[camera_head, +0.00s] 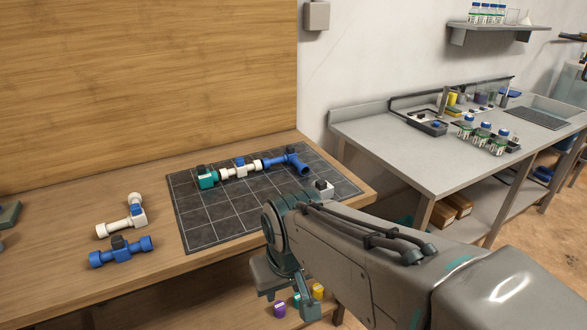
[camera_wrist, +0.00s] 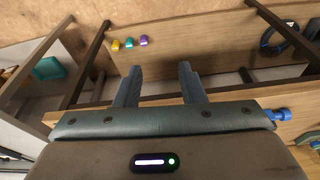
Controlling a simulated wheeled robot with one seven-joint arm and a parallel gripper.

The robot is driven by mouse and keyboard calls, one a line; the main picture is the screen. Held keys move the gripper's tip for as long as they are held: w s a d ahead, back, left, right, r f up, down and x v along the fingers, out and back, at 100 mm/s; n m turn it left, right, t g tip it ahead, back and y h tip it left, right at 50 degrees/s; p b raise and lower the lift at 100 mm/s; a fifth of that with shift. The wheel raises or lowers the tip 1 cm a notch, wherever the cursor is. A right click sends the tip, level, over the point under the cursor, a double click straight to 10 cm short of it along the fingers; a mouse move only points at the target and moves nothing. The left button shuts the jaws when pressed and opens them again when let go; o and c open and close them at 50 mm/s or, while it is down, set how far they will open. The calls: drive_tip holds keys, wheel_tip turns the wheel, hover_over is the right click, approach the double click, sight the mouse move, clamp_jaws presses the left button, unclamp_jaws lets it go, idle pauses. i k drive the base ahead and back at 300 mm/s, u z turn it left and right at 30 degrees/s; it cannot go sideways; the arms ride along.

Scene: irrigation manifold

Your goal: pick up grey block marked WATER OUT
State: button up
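A light grey block (camera_head: 325,190) with a dark top sits at the right front edge of the dark gridded mat (camera_head: 205,228) on the wooden bench, partly close behind my arm in the head view. No marking on it is readable, so I cannot confirm it says WATER OUT. My gripper (camera_head: 288,292) hangs in front of the bench edge, lower than the block and apart from it. In the wrist view my gripper (camera_wrist: 158,76) has its two fingers spread with nothing between them. The grey block is not visible in the wrist view.
A pipe assembly with a teal end (camera_head: 206,178) and a blue end (camera_head: 298,163) lies on the mat. A white fitting (camera_head: 122,226) and a blue fitting (camera_head: 120,251) lie left of it. Purple (camera_head: 280,309), teal and yellow (camera_head: 318,290) pieces sit below the bench top.

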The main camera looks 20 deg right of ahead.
sight(325, 190)
drive_tip(key=z, duration=0.45)
drive_tip(key=i, duration=0.7)
drive_tip(key=u, duration=0.1)
drive_tip(key=k, duration=1.3)
drive_tip(key=i, duration=0.4)
drive_tip(key=z, duration=0.65)
drive_tip(key=i, duration=1.1)
drive_tip(key=u, duration=0.5)
